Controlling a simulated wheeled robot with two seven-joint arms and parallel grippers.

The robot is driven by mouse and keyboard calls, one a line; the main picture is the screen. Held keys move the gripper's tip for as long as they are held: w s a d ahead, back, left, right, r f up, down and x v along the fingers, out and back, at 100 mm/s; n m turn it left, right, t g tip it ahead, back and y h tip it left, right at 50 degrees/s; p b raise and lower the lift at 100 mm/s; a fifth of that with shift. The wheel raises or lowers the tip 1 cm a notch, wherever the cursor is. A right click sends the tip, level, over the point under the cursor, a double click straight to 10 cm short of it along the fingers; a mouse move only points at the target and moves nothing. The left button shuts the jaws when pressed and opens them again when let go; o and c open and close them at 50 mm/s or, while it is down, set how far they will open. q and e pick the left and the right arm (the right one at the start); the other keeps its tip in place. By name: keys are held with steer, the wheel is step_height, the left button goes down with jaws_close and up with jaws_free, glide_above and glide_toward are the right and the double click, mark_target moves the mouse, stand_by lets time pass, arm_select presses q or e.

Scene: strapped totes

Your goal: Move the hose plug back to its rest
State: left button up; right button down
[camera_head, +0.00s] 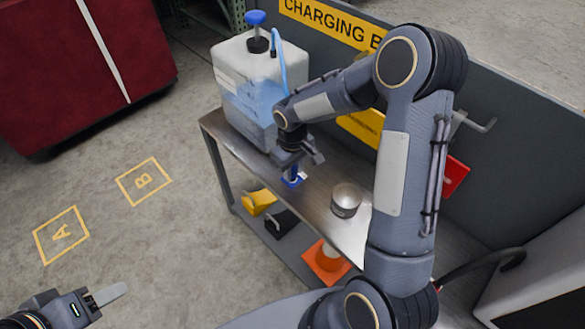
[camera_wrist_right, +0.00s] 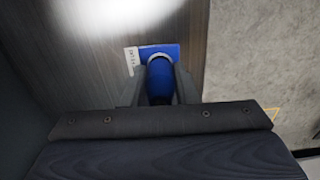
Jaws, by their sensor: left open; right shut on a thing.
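The hose plug (camera_wrist_right: 160,82) is a blue cylinder between the fingers of my right gripper (camera_wrist_right: 159,92). It stands over a flat blue base (camera_wrist_right: 174,50) with a small white label on the bench; I cannot tell whether it is fully seated there. In the head view my right gripper (camera_head: 292,168) is low over the front edge of the bench (camera_head: 322,217), and the blue base (camera_head: 293,181) shows just under it. My left gripper (camera_head: 103,295) is open and empty over the floor at the lower left.
A translucent tank (camera_head: 240,85) with blue liquid, a blue pump cap and a blue hose (camera_head: 281,68) stands at the bench's left end. A round metal tin (camera_head: 346,200) sits right of my right gripper. Below are yellow and black items and an orange cone (camera_head: 326,262).

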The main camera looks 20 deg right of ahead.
steer(key=shift+f+b, duration=0.5)
steer(key=shift+f, duration=0.15)
steer(key=c, duration=1.1)
jaws_free()
steer(key=shift+r, duration=0.1)
steer(key=shift+o, duration=0.2)
steer(key=shift+r+p, duration=0.7)
steer(key=shift+r, duration=3.2)
steer(key=shift+s+r, duration=0.1)
steer(key=shift+r, duration=0.2)
steer(key=s+d+r+m+t+y+p, duration=0.1)
steer(key=s+r+m+t+y+p, duration=0.15)
steer(key=s+r+p, duration=0.8)
steer(key=s+a+r+m+t+y+p, duration=0.1)
steer(key=s+a+r+m+t, duration=0.2)
steer(key=s+r, duration=0.8)
steer(key=shift+s+r, duration=0.4)
steer(key=shift+s, duration=0.3)
